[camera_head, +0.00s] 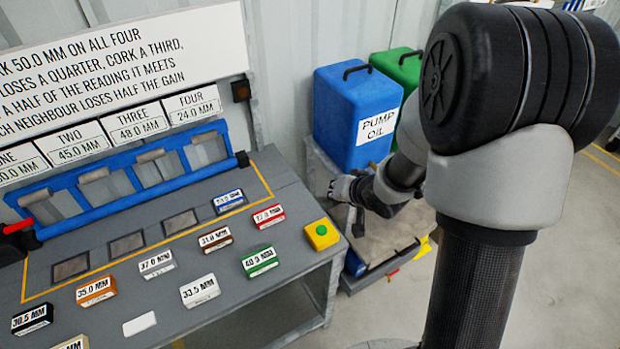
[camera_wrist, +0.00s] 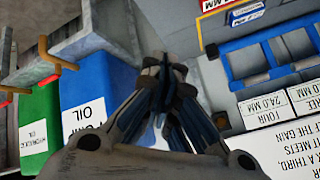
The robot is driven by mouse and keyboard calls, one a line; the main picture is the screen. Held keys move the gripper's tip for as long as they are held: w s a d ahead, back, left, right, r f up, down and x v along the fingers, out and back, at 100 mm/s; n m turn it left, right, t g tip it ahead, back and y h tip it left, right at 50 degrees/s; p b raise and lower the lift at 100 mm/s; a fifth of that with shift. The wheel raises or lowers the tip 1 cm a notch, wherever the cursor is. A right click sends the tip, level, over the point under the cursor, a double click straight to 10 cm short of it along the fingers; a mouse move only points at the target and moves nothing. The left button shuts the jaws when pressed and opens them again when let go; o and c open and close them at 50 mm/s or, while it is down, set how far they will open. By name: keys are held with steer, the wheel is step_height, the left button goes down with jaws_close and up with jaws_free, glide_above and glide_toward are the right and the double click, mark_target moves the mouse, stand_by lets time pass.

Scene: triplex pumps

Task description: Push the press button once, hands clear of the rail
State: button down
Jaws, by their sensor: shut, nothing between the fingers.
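The press button is a green button on a yellow box (camera_head: 321,236) at the right front corner of the grey bench in the head view. My gripper (camera_head: 337,188) is beyond and above it, just off the bench's right end, apart from the button. In the wrist view my gripper (camera_wrist: 165,68) has its fingers together with nothing between them. The blue rail (camera_head: 62,206), a frame with several windows, runs along the back of the bench, well left of my gripper. A red handle (camera_head: 19,226) is at its left end. The button is not visible in the wrist view.
Labelled blocks, including a green one (camera_head: 260,262) and a red one (camera_head: 269,216), lie on the bench. A blue block (camera_head: 228,201) lies at the rightmost pad; the other pads are bare. Blue (camera_head: 355,110) and green (camera_head: 399,68) oil containers stand behind my arm.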

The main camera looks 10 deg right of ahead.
steer(key=shift+w+a+f+y, duration=0.1)
steer(key=shift+a+f+y, duration=0.35)
steer(key=shift+f, duration=0.25)
steer(key=shift+w+a+f+y, duration=0.1)
steer(key=shift+a+f+y, duration=0.25)
steer(key=shift+a+f, duration=0.3)
steer(key=shift+d+f, duration=0.1)
steer(key=b, duration=0.7)
glide_above(325, 227)
step_height(325, 227, down, 7)
steer(key=shift+s, duration=0.1)
steer(key=shift+f+b, duration=0.65)
steer(key=shift+f, duration=0.2)
steer(key=shift+f, duration=0.4)
